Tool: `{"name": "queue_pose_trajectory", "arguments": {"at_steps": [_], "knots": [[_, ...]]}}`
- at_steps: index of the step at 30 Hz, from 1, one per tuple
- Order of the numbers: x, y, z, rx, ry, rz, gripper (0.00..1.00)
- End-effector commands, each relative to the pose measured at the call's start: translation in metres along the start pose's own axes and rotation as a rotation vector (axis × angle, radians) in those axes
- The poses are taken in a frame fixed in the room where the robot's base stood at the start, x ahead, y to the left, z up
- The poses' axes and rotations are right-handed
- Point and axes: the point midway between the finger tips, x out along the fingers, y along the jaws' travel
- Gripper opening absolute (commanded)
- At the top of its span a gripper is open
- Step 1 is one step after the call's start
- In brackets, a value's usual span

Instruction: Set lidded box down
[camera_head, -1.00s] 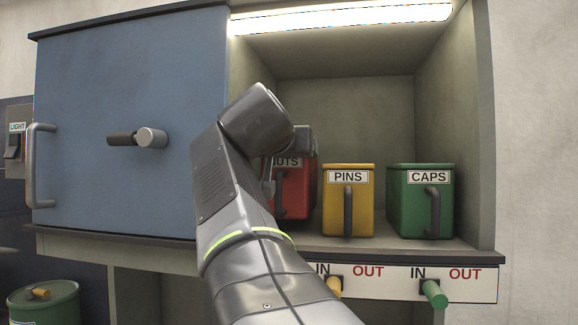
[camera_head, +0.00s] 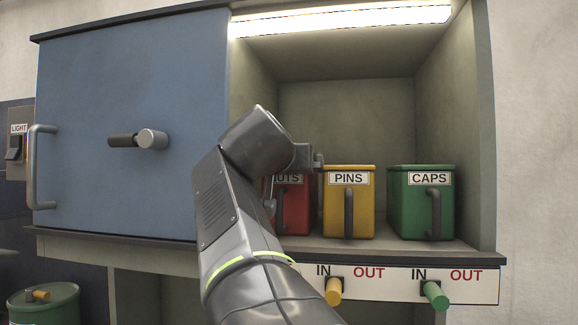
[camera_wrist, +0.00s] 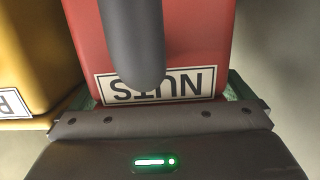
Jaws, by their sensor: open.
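The red NUTS box (camera_head: 298,209) stands upright on the cabinet shelf, left of the yellow PINS box (camera_head: 348,221). My arm covers its left part and some of its top. My gripper (camera_head: 294,178) is at the upper front of the red box, and its jaws are open. In the wrist view the red box (camera_wrist: 190,40) appears upside down, its label close to my gripper (camera_wrist: 165,92). The dark handle (camera_wrist: 135,40) of the red box crosses part of that label. Green finger parts show at both sides of the box's edge.
The green CAPS box (camera_head: 406,213) stands right of the yellow one. Below the shelf edge are a yellow peg (camera_head: 333,291) and a green peg (camera_head: 434,294), by IN and OUT labels. A blue door panel (camera_head: 90,110) covers the left side. A green drum (camera_head: 52,305) is at lower left.

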Motion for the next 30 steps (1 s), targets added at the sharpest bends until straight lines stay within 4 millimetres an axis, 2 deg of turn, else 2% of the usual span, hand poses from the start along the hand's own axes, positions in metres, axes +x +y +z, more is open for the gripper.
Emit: {"name": "queue_pose_trajectory", "arguments": {"at_steps": [5, 12, 21, 30], "knots": [[-0.009, -0.001, -0.001, 0.000, 0.002, -0.003, 1.00], [-0.052, -0.002, -0.001, 0.000, 0.003, -0.006, 1.00], [-0.094, -0.001, -0.001, 0.002, 0.001, -0.005, 1.00], [-0.116, -0.001, -0.002, -0.001, 0.000, -0.002, 1.00]]}}
